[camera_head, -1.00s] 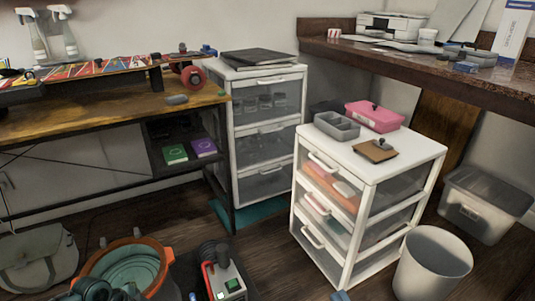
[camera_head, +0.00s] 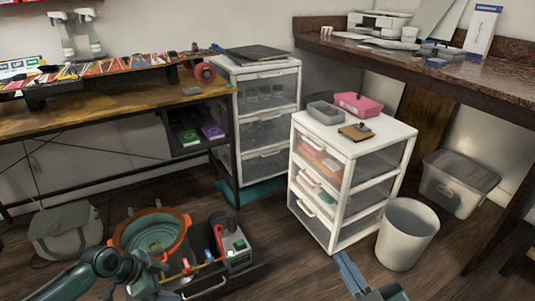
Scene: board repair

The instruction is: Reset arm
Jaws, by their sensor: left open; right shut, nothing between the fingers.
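My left arm comes in from the bottom left corner. My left gripper (camera_head: 152,274) is low, in front of the orange-rimmed bucket (camera_head: 128,232) and beside a dark tray (camera_head: 245,280); its fingers are open, though small and partly hard to make out against the tray. My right gripper (camera_head: 347,268) shows at the bottom, right of centre. Its bluish fingers are shut with nothing between them, pointing up in the picture toward the white drawer unit (camera_head: 345,177). It appears apart from the drawer unit.
A grey waste bin (camera_head: 407,235) stands right of my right gripper. The wooden workbench (camera_head: 100,117) bears a skateboard (camera_head: 110,75). A grey bag (camera_head: 65,232) lies at left. Floor between tray and drawer unit is clear.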

